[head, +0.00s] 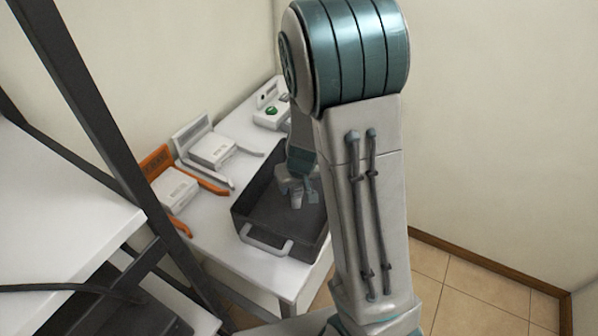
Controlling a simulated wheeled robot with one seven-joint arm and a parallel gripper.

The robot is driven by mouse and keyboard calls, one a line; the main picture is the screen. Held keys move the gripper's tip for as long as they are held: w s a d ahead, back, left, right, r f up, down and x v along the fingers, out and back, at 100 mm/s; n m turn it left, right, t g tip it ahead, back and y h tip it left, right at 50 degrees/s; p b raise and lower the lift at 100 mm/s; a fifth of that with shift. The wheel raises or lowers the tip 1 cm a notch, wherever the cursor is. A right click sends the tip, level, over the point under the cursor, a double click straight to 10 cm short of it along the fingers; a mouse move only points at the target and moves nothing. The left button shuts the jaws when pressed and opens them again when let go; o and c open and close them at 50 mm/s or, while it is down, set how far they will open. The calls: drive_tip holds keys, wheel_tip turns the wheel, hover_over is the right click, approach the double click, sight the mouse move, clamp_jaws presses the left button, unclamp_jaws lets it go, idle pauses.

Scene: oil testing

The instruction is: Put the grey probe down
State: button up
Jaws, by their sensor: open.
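My gripper (297,196) hangs pointing down over the dark tray (252,222) on the white table. It is open, and nothing shows between its fingers, though they are small in this view. A grey-white pronged device (208,150) lies on the table left of the tray; it may be the grey probe, but I cannot tell for sure. A similar orange device (170,190) lies in front of it. Part of the tray's inside is hidden behind my arm.
A white box with a green knob (271,111) stands at the table's back. The tray has a grey handle (265,244) at its front. A dark metal frame (100,130) and a white shelf (60,215) stand at left. Tiled floor is clear at right.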

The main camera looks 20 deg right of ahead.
drive_tip(key=p+v, duration=0.3)
drive_tip(key=v, duration=0.8)
drive_tip(key=s+r+m, duration=0.1)
drive_tip(key=s+r, duration=1.1)
drive_tip(key=s, duration=0.4)
drive_tip(key=shift+s+a, duration=0.1)
